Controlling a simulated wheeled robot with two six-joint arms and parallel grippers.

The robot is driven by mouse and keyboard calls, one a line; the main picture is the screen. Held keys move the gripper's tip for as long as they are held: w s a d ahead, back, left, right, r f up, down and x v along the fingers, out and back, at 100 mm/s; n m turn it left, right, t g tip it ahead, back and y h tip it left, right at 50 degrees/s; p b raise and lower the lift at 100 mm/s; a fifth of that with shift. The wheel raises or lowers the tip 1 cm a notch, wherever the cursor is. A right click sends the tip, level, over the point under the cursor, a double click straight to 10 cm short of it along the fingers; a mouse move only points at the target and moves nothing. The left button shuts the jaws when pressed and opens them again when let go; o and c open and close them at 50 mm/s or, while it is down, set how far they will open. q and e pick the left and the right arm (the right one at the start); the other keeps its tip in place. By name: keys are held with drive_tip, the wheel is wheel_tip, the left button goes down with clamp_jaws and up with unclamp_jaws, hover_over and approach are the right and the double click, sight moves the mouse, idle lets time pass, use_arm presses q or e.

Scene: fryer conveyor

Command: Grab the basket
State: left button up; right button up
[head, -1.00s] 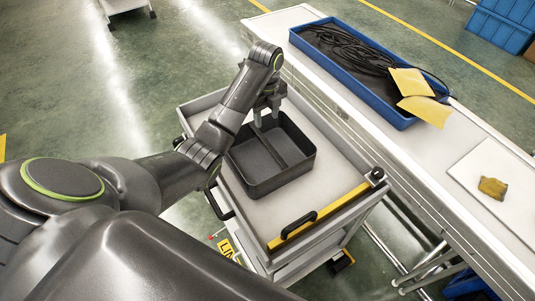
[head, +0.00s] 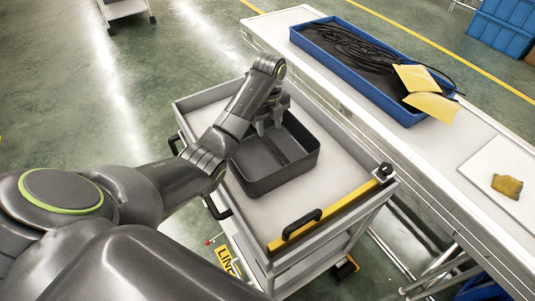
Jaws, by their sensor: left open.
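The basket is a black rectangular bin (head: 275,178) with a divider down its middle. It sits on the light top of a grey cart (head: 345,180). My left gripper (head: 269,128) is open at the basket's far end, with its fingers pointing down by the far rim. I cannot tell whether the fingers touch the rim or straddle it. My left arm hides part of the basket's left side. My right gripper is not in view.
A long white conveyor table (head: 425,150) runs along the cart's right side. It bears a blue tray (head: 375,85) of black cables, yellow sheets (head: 430,103) and a white board (head: 495,170) with a small yellowish piece (head: 507,186). Blue crates (head: 503,25) stand at the far right.

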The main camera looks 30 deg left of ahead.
sight(268, 140)
use_arm(q)
drive_tip(key=shift+f, duration=0.85)
drive_tip(key=shift+s+f+p, duration=0.2)
drive_tip(key=shift+f+p, duration=0.25)
drive_tip(key=shift+f, duration=0.1)
drive_tip(key=f, duration=0.2)
drive_tip(key=f+p, duration=0.1)
drive_tip(key=shift+s+d+f, duration=0.1)
drive_tip(key=shift+s+f, duration=0.2)
drive_tip(key=shift+f, duration=0.45)
clamp_jaws()
drive_tip(key=shift+w+r, duration=0.1)
